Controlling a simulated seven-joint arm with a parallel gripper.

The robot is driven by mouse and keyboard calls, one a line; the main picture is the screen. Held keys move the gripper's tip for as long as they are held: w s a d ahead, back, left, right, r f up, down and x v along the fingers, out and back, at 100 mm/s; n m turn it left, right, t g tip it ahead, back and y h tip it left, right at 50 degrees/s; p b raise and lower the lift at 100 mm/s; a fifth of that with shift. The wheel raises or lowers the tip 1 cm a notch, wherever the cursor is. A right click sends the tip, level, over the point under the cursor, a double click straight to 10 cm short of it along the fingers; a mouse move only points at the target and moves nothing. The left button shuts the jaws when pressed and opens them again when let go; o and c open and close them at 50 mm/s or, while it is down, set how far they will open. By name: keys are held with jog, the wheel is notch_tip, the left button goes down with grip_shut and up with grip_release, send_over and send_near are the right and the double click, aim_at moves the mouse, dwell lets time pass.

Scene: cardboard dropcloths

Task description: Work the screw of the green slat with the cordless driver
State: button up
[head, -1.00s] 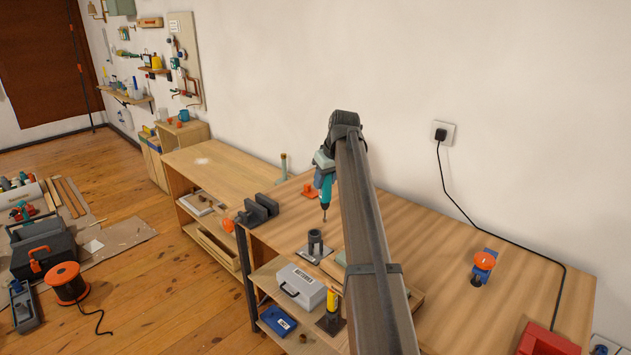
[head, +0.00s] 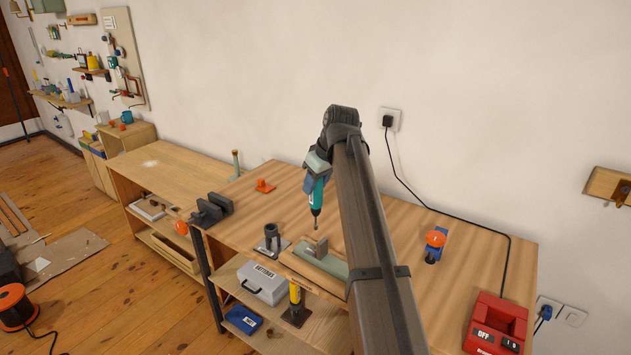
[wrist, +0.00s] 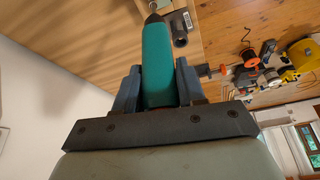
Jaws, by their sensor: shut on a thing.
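My gripper (head: 314,182) is shut on the teal cordless driver (head: 318,197), which also fills the middle of the wrist view (wrist: 156,65) between the two blue-grey fingers (wrist: 156,88). The driver is held above the workbench with its dark bit pointing down. A muted green slat (head: 328,264) lies in a low wooden frame on the bench's front part, below the driver and slightly right. A grey bracket (head: 316,248) stands at its left end. The bit looks apart from the slat. I cannot make out the screw; my arm hides the slat's right end.
A black holder (head: 271,238) on a plate stands left of the slat, with a dark vise (head: 211,209) farther left. An orange piece (head: 264,186) lies behind. A blue-and-orange tool (head: 435,245) and red box (head: 497,322) are at right. The bench's middle right is clear.

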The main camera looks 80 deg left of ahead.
aim_at(316, 208)
jog(key=shift+f, duration=0.15)
jog(key=shift+f, duration=4.05)
dwell(1.4)
jog(key=shift+r, duration=3.55)
